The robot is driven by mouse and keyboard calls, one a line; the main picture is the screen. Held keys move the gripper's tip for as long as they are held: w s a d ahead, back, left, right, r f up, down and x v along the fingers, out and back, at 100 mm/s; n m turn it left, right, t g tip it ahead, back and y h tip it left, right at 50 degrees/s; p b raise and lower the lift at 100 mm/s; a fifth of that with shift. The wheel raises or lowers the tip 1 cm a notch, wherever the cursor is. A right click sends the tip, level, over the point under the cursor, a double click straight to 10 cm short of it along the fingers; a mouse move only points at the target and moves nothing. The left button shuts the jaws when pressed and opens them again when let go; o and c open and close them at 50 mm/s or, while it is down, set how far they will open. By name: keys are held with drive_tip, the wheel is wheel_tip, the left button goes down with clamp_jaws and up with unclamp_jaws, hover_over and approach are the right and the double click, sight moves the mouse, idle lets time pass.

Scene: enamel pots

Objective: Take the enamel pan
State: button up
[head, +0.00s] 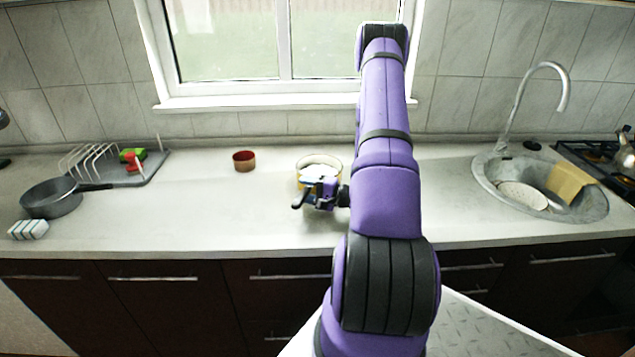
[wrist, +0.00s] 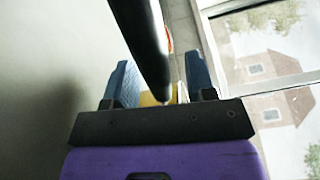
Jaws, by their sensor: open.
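A pale pan with a yellowish rim (head: 320,161), which I take to be the enamel pan, stands on the counter below the window. My gripper (head: 316,193) is in front of it and hides part of its near side. In the wrist view my gripper (wrist: 162,82) is open, its two blue fingers apart. A dark bar (wrist: 148,45) runs down between the fingers; I cannot tell whether it is a handle. A small yellow patch (wrist: 156,99) shows behind it. Whether anything touches the fingers is hidden.
A small reddish-brown bowl (head: 244,161) stands to the left on the counter (head: 200,205). Further left are a grey frying pan (head: 50,199), a dish rack (head: 100,165) and a striped sponge (head: 28,229). A sink (head: 590,208) is at right. The left-middle counter is clear.

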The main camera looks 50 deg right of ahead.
drive_tip(key=shift+w+a, duration=0.2)
drive_tip(key=shift+w, duration=0.45)
drive_tip(key=shift+c, duration=0.5)
clamp_jaws()
idle(0.5)
